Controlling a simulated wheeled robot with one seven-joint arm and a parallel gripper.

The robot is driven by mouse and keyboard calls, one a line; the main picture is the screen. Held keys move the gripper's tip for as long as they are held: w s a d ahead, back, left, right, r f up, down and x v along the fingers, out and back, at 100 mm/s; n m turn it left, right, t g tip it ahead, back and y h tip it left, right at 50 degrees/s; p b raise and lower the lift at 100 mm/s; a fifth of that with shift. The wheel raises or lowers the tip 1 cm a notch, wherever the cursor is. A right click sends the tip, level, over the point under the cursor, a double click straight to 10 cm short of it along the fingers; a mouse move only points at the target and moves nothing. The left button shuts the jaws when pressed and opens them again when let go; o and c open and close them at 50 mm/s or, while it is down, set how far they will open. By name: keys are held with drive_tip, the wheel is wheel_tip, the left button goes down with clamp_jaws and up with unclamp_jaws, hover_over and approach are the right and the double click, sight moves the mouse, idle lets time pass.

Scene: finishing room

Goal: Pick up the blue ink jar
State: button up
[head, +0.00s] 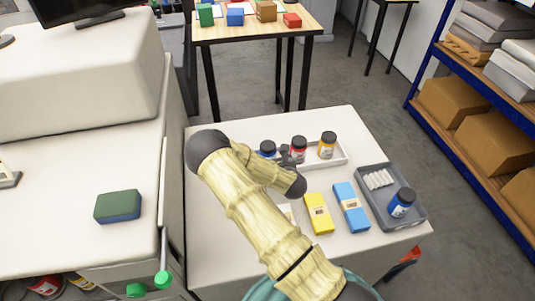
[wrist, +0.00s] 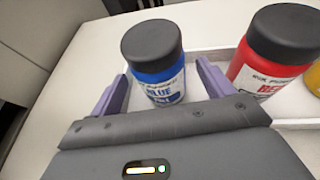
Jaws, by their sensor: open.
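The blue ink jar (wrist: 157,75), with a black lid and a label reading BLUE, stands upright in a shallow white tray (wrist: 205,62). In the head view the jar (head: 266,151) is partly hidden behind my arm. My gripper (wrist: 155,92) is open, with one purple finger on each side of the jar's lower part. I cannot tell whether the fingers touch it. My gripper also shows in the head view (head: 288,158), mostly hidden by the arm. A second blue jar (head: 402,203) with a dark lid stands in the grey tray (head: 375,213) at the right.
A red jar (wrist: 277,52) stands close to the right finger, with a yellow jar (head: 327,145) beyond it in the same tray. A yellow box (head: 318,213) and a blue box (head: 351,207) lie nearer on the table. White cylinders (head: 378,179) lie in the grey tray.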

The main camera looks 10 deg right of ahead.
drive_tip(key=shift+x, duration=1.3)
drive_tip(key=c, duration=1.3)
